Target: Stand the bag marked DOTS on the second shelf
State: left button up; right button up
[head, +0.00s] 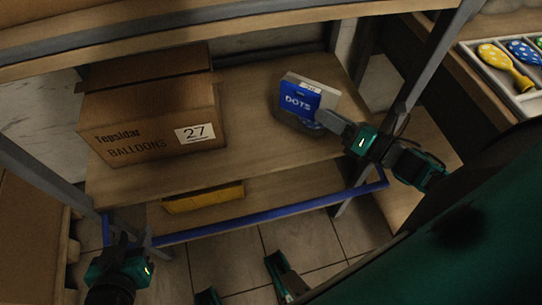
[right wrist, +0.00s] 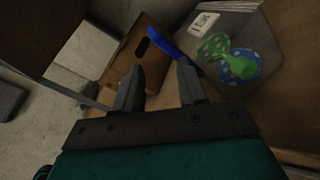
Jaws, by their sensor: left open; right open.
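The bag marked DOTS (head: 298,100) stands on the wooden shelf board beside the cardboard box, with a blue front and a pale label at its top. In the right wrist view the clear bag (right wrist: 238,82) shows green and blue dotted balloons, right of my fingers. My right gripper (head: 332,124) is open, close to the bag's right side; its fingers (right wrist: 160,85) have nothing between them. Whether a finger touches the bag I cannot tell. My left gripper (head: 132,243) is open and empty, low in front of the rack. The shelf board (head: 255,150) holds bag and box.
A cardboard box (head: 150,120) labelled Topsidar Balloons 27 fills the board's left part. Below, a lower shelf (head: 270,192) holds a yellow bin (head: 203,197) behind a blue rail (head: 270,216). A grey post stands right. A tray of balloons (head: 500,75) lies at far right.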

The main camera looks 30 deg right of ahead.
jog(key=a+f+m+h, duration=0.1)
jog(key=a+m, duration=0.1)
jog(key=m, duration=0.3)
jog(key=a+f+m+g+h, duration=0.1)
jog(key=a+m, duration=0.2)
jog(key=m, duration=0.2)
jog(key=a+m+h, duration=0.1)
jog(key=a+m, duration=0.1)
jog(key=m, duration=0.3)
jog(key=shift+a+f, duration=0.2)
jog(key=shift+f, duration=0.2)
jog(key=s+a+f+m+g, duration=0.3)
jog(key=a+m, duration=0.7)
jog(key=m, duration=0.4)
jog(key=shift+g, duration=0.8)
jog(key=shift+s+r, duration=0.1)
